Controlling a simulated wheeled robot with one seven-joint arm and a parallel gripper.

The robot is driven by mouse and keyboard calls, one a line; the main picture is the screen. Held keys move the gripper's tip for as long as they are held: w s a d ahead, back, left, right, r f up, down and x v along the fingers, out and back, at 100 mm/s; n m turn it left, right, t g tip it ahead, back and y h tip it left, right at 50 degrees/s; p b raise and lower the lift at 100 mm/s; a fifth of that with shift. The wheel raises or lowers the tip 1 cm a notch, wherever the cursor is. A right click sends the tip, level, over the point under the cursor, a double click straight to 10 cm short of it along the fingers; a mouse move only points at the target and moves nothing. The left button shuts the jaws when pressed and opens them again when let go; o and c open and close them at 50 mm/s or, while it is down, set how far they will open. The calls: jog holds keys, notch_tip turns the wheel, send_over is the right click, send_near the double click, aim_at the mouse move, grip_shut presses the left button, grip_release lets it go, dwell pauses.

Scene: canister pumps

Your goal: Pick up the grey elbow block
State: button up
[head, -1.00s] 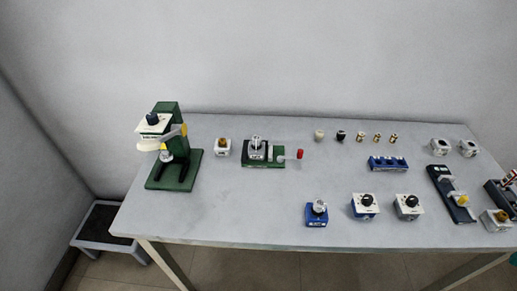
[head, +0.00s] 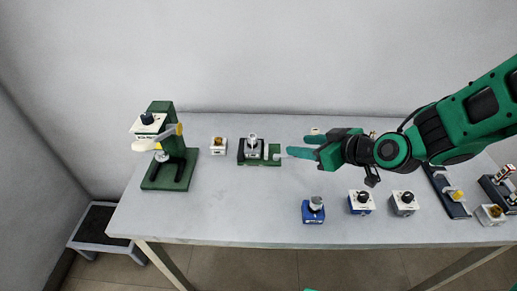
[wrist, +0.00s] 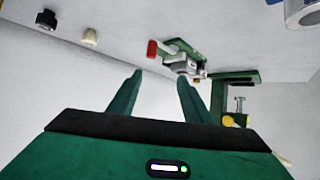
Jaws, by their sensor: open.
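A grey block (head: 252,141) sits in a small green clamp fixture (head: 273,153) left of the table's middle. In the wrist view the grey block (wrist: 184,66) shows beyond my fingers, with the fixture's red handle end (wrist: 152,49) at its left. I cannot tell surely that this is the elbow block. Another grey piece (head: 316,203) sits on a blue base at the front. My gripper (head: 302,146) is open, its fingers pointing left toward the fixture, apart from it. Nothing shows between the fingertips. My arm hides the back right of the table.
A dark fixture (head: 447,192) is at the right. The front left tabletop is clear.

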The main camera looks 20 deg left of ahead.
jog(key=y, duration=0.2)
send_near(255, 138)
jog(key=shift+n, duration=0.4)
jog(key=x, duration=0.6)
jog(key=shift+w+r, duration=0.1)
jog(key=shift+w, duration=0.1)
jog(key=shift+x, duration=2.7)
jog(key=shift+s, duration=0.1)
grip_shut()
